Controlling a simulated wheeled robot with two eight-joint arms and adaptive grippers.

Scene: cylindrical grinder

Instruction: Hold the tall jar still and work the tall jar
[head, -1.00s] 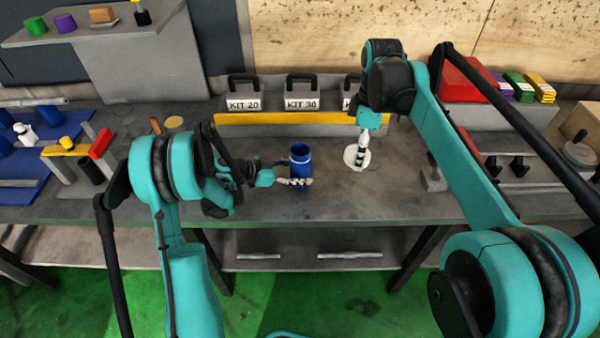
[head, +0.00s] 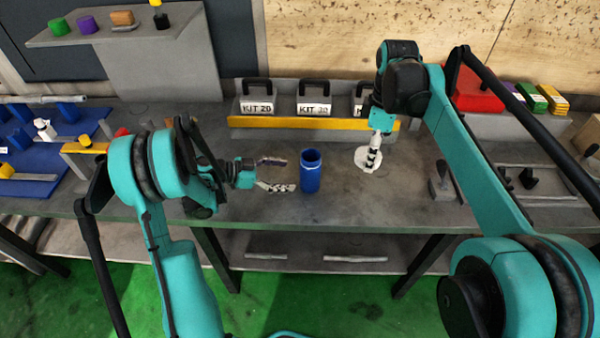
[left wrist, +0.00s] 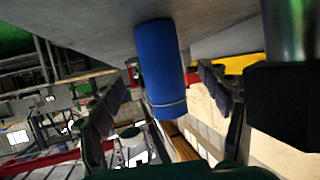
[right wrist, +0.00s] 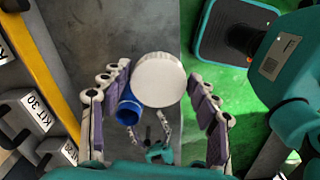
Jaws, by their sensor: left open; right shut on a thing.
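The tall jar (head: 311,174) is a blue cylinder with a light ring near its top, upright and open-topped on the grey bench. My left gripper (head: 277,175) is open just left of the jar, its fingertips apart from it. In the left wrist view the jar (left wrist: 161,65) appears between and beyond the spread fingers. My right gripper (head: 374,152) is shut on a white round lid (right wrist: 159,79), to the right of the jar. The lid also shows in the head view (head: 368,160). The right wrist view shows the jar's open mouth (right wrist: 128,112) beyond the lid.
Kit boxes (head: 257,107) stand behind a yellow-edged ledge (head: 290,123) at the back. A blue mat (head: 45,180) with small parts lies at the left. A grey stand (head: 441,182) is at the right. The bench in front of the jar is clear.

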